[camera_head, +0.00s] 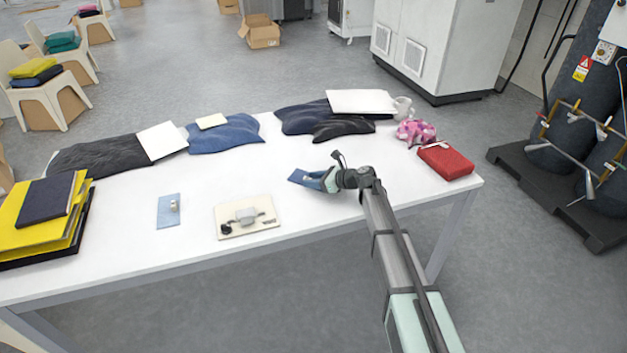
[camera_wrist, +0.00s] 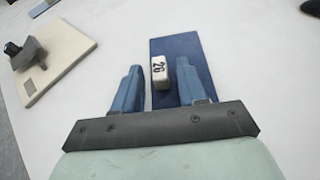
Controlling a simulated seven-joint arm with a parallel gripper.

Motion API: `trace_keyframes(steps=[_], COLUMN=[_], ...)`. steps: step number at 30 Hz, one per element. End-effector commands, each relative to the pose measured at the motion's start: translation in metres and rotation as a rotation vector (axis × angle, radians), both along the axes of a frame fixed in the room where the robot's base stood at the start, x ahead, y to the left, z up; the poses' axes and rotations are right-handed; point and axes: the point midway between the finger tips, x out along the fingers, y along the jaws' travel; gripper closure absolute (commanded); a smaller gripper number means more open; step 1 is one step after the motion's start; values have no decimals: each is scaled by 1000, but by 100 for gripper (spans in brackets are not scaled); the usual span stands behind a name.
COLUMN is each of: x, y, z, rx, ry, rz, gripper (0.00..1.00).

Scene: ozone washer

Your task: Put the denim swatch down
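The denim swatch (camera_wrist: 178,45) is a dark blue rectangle that appears to lie flat on the white table. A small white block marked 26 (camera_wrist: 159,72) stands on it. In the head view, the swatch (camera_head: 299,176) sticks out left of my gripper (camera_head: 318,181). In the wrist view, my gripper (camera_wrist: 159,66) has its two blue fingers apart, one on each side of the block, with a visible gap on both sides. The fingers hide part of the swatch. Whether the fingertips touch the swatch is hard to tell.
A cream board with a grey device (camera_head: 248,216) lies left of my gripper, and a light blue swatch with a small block (camera_head: 167,213) lies beyond it. Bare table (camera_head: 270,170) surrounds my gripper.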

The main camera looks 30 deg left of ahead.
Motion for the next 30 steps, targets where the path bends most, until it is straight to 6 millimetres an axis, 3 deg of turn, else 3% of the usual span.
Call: trace_keyframes(steps=[11, 30], x=[0, -1], y=[-4, -99], z=[5, 44], rx=[0, 0], ry=[0, 0], rz=[-1, -1], gripper=[57, 57])
